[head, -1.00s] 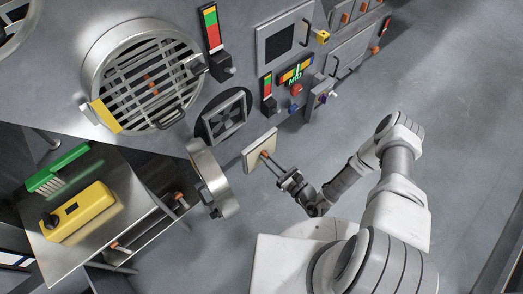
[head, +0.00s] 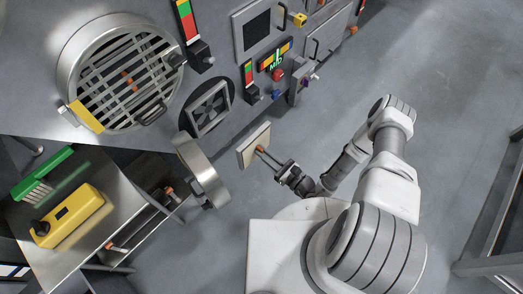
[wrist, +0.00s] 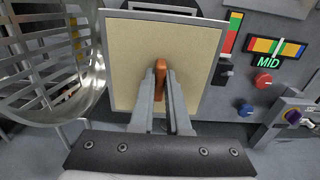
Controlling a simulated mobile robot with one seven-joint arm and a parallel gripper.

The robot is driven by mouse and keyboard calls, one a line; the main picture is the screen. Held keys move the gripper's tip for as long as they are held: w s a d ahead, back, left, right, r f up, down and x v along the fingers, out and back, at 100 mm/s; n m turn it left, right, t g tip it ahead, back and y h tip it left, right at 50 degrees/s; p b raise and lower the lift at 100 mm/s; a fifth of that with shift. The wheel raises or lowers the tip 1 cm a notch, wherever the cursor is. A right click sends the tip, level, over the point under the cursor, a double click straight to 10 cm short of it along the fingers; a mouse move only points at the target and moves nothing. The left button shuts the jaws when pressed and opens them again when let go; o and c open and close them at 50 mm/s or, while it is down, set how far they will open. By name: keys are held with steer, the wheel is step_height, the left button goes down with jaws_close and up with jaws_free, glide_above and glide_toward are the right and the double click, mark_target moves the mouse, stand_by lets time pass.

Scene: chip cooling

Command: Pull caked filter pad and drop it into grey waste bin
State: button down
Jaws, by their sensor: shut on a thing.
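The filter pad (head: 252,146) is a square cream panel with a pale frame. It is held out in the air in front of the machine, apart from it. My gripper (head: 262,152) is shut on the pad's orange tab. In the wrist view the pad (wrist: 135,60) fills the middle, and my gripper's fingers (wrist: 160,85) close on the orange tab (wrist: 160,72). A round opening with a dark cross-shaped grille (head: 208,107) shows in the machine wall, and its round metal cover (head: 203,172) hangs swung open beside it. I cannot make out a grey waste bin.
A metal cart (head: 122,200) at lower left carries a green brush (head: 42,172) and a yellow device (head: 68,216). A larger round grated port (head: 125,82) and a control panel with a red knob (head: 278,74) are on the machine. The floor (head: 400,50) to the right is open.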

steer(key=shift+v, duration=1.8)
steer(key=shift+s, duration=0.15)
